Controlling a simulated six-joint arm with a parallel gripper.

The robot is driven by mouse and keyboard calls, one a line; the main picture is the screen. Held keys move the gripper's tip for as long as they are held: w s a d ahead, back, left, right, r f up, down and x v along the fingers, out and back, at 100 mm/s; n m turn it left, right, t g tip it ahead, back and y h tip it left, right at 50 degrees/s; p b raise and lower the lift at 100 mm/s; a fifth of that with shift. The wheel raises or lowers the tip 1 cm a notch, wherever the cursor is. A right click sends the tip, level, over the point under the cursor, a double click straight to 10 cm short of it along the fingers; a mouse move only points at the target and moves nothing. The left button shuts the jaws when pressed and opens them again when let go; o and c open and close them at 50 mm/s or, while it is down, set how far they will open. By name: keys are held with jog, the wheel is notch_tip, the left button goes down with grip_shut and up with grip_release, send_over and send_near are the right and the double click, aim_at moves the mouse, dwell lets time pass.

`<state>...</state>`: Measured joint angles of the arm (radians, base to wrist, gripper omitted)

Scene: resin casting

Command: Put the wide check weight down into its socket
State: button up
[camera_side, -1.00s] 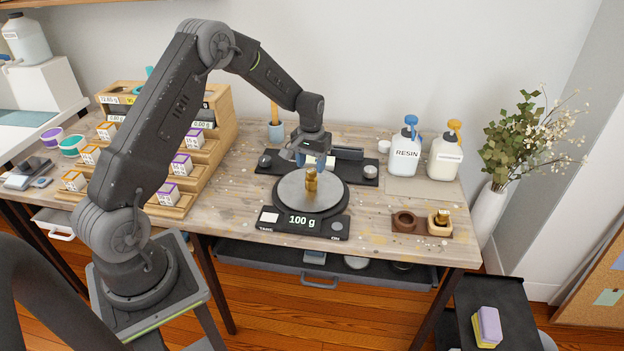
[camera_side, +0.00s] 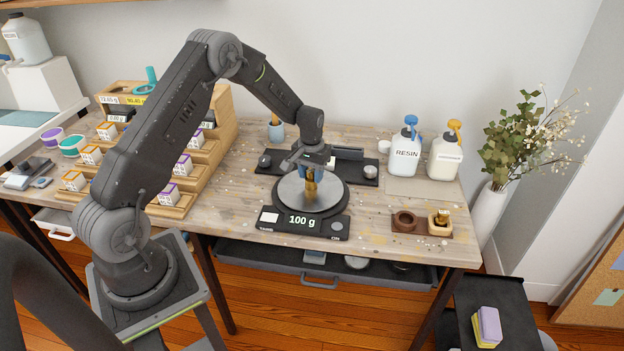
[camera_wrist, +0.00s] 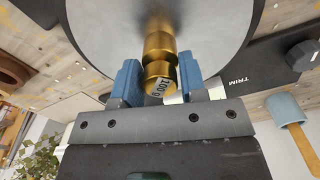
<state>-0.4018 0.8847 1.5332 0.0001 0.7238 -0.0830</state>
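A brass check weight (camera_side: 311,188) stands upright on the round grey pan of the scale, whose display reads 100 g. In the wrist view the weight (camera_wrist: 160,52) shows a "100 g" label on its top. My gripper (camera_wrist: 159,66) is open, its two blue fingers on either side of the weight with small gaps showing. In the side view my gripper (camera_side: 310,176) is down over the weight and hides its upper part.
The scale (camera_side: 336,228) stands near the table's front edge. Resin bottles (camera_side: 404,155) stand behind the socket block. A wooden rack (camera_side: 222,130) stands left. The table between scale and block is mostly clear.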

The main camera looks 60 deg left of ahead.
aim_at(312, 170)
jog(key=shift+c, duration=1)
jog(key=shift+r, duration=2.55)
jog(key=w+d+m, duration=0.1)
jog(key=w+d, duration=0.3)
jog(key=d, duration=0.4)
jog(key=w+d, duration=0.5)
jog(key=d, duration=0.3)
jog(key=w+d+f+m, duration=0.1)
jog(key=w+d, duration=0.4)
jog(key=d, duration=0.3)
jog(key=shift+d+m, duration=0.25)
jog(key=shift+m, duration=0.05)
jog(key=shift+f, duration=2.1)
jog(key=shift+f, duration=1.3)
